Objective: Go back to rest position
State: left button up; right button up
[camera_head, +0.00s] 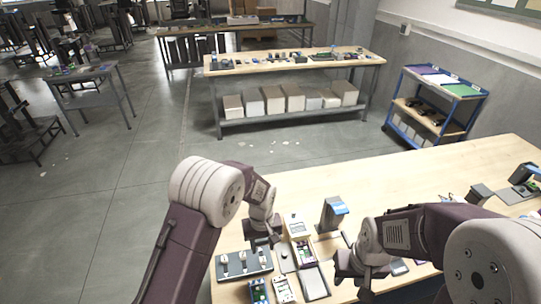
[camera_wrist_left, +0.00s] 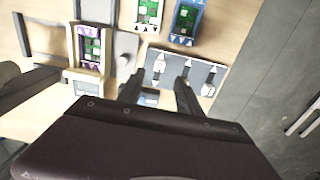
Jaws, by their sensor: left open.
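My left gripper (camera_head: 262,232) hangs over the wooden workbench (camera_head: 420,172), just behind a dark tray with several pale fittings (camera_head: 244,263). In the left wrist view my left gripper (camera_wrist_left: 158,88) has its two fingers apart with nothing between them, and the tray (camera_wrist_left: 186,72) lies just beyond the fingertips. My right gripper (camera_head: 358,270) is over the bench further right, near the grey-and-white parts.
Green circuit boards in a blue holder (camera_head: 258,291) and a white holder (camera_head: 283,289) lie near the tray. A dark stand with a blue top (camera_head: 334,213) rises behind them. A second bench (camera_head: 290,62) and a blue cart (camera_head: 436,103) stand further back. The floor left of the bench is open.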

pick_arm(q)
jog(key=a+r+n+t+b, duration=0.2)
jog(key=a+r+b, duration=0.3)
jog(key=a, duration=0.4)
jog(key=s+a+m, duration=0.2)
jog(key=s, duration=0.5)
jog(key=s+a+f+m, duration=0.1)
jog(key=s+a+m, duration=0.1)
jog(key=s, duration=0.5)
jog(key=shift+f+m+g, duration=0.2)
jog(key=shift+m+g, duration=0.2)
jog(key=shift+m, duration=0.1)
jog(key=shift+w+d, duration=0.1)
jog(key=shift+w, duration=0.1)
